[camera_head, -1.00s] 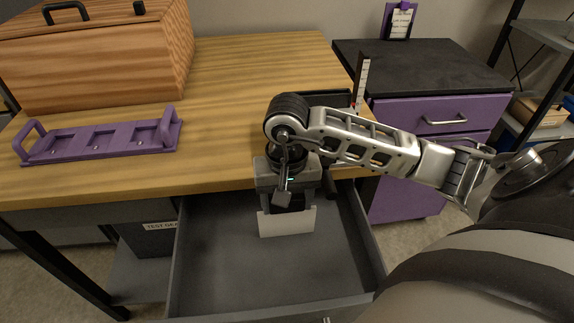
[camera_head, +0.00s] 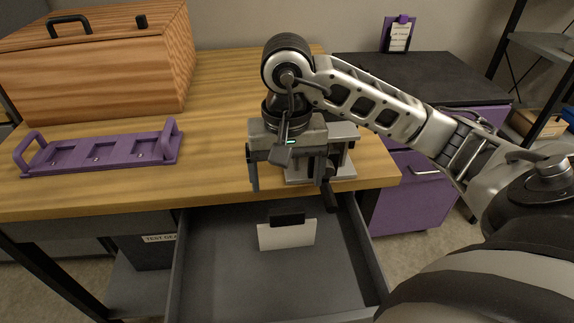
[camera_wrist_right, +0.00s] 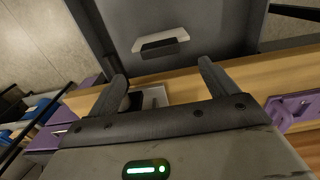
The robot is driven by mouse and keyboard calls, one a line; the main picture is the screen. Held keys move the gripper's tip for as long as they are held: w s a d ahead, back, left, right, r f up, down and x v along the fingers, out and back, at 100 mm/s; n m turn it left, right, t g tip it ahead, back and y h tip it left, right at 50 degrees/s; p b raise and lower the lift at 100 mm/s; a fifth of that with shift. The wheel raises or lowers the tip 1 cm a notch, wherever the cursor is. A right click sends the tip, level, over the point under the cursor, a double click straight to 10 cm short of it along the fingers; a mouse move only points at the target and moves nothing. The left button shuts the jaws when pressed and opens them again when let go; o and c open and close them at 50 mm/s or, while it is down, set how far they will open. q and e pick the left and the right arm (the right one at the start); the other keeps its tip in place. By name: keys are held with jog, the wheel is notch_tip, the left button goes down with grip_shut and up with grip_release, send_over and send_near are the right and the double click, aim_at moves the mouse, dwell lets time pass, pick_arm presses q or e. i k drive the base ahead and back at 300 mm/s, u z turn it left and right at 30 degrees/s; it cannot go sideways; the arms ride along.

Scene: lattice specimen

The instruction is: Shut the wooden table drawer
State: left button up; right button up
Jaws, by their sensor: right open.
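The wooden table (camera_head: 225,75) has its grey drawer (camera_head: 225,275) pulled open toward me below the top's front edge. A white and black block-like object (camera_head: 287,235) lies in the drawer; it also shows in the right wrist view (camera_wrist_right: 160,43). My right gripper (camera_head: 291,187) is raised above the drawer's back part, near the table's front edge. Its fingers are apart with nothing between them, as the right wrist view (camera_wrist_right: 163,73) also shows. The gripper is clear of the object. The drawer's front panel is mostly cut off at the bottom. My left gripper is not in view.
A purple rack (camera_head: 95,155) and a wooden box (camera_head: 100,75) with a black handle stand on the left of the tabletop. A grey device (camera_head: 340,165) sits behind my gripper. A purple cabinet (camera_head: 415,180) with a dark top stands at right.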

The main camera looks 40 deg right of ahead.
aim_at(220, 274)
jog(key=k, duration=1)
